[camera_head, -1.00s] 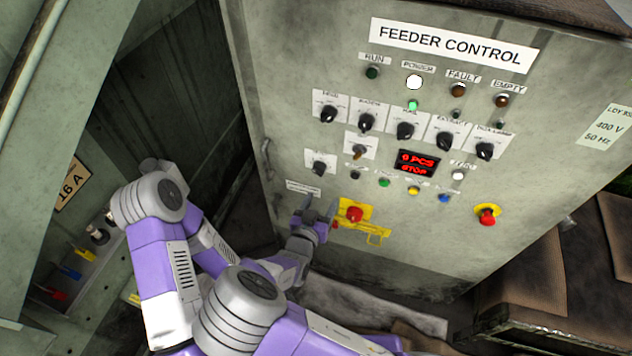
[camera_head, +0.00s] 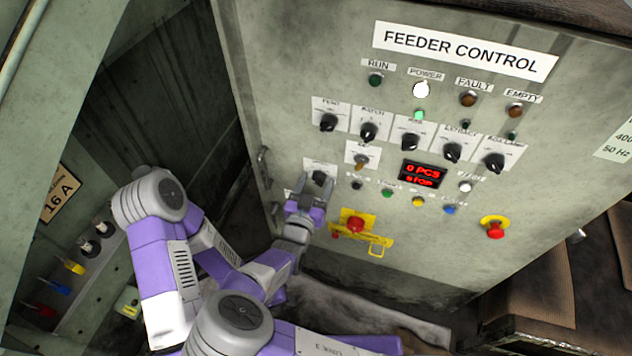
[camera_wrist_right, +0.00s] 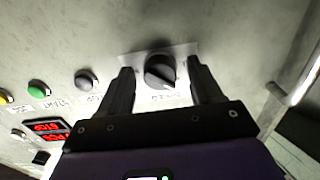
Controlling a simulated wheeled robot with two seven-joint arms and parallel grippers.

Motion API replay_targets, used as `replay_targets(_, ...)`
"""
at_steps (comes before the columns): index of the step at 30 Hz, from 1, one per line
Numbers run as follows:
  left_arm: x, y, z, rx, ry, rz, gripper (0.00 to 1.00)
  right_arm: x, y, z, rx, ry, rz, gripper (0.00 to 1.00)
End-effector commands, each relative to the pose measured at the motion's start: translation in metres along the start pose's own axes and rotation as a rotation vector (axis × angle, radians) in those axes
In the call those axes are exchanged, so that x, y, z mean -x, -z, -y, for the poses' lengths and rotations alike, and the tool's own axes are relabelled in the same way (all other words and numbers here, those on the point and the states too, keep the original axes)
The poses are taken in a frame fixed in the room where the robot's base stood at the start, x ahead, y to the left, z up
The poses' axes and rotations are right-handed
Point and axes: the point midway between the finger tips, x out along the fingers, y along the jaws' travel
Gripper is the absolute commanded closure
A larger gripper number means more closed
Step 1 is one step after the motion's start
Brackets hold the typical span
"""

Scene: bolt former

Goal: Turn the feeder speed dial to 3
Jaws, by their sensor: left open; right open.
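The feeder control panel (camera_head: 290,60) fills the head view. A black dial (camera_head: 319,178) on a small white plate sits at its lower left, and the same dial shows in the right wrist view (camera_wrist_right: 160,70). The dial's label is too small to read surely. My right gripper (camera_head: 306,187) is in front of this dial. In the right wrist view its open fingers (camera_wrist_right: 163,80) stand on either side of the dial, with a gap at each side. I cannot tell how deep the fingers reach. My left gripper is not clearly visible; only arm links show at the bottom.
A row of several similar black knobs (camera_head: 412,142) lies above. Small buttons (camera_head: 387,192) run to the right of the dial, under a red display (camera_head: 423,173). A red knob on a yellow plate (camera_head: 356,223) is just below right. A handle (camera_head: 264,162) is left.

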Motion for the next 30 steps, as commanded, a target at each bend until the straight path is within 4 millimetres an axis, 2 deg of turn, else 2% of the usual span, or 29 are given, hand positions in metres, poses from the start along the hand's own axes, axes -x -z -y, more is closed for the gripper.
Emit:
replay_targets(4, 0.000, 0.000, 0.000, 0.000, 0.000, 0.000, 0.57, 0.000, 0.000, 0.000, 0.000, 0.000, 0.000, 0.37)
replay_targets(15, 0.000, 0.000, 0.000, 0.000, 0.000, 0.000, 0.57, 0.000, 0.000, 0.000, 0.000, 0.000, 0.001, 0.91)
replay_targets(23, -0.004, 0.000, 0.001, 0.000, 0.000, 0.000, 0.57, 0.000, -0.001, 0.000, -0.035, 0.000, 0.002, 0.91)
replay_targets(30, -0.016, 0.001, 0.006, 0.000, 0.000, 0.000, 0.57, 0.000, -0.003, 0.000, -0.166, -0.003, 0.003, 0.91)
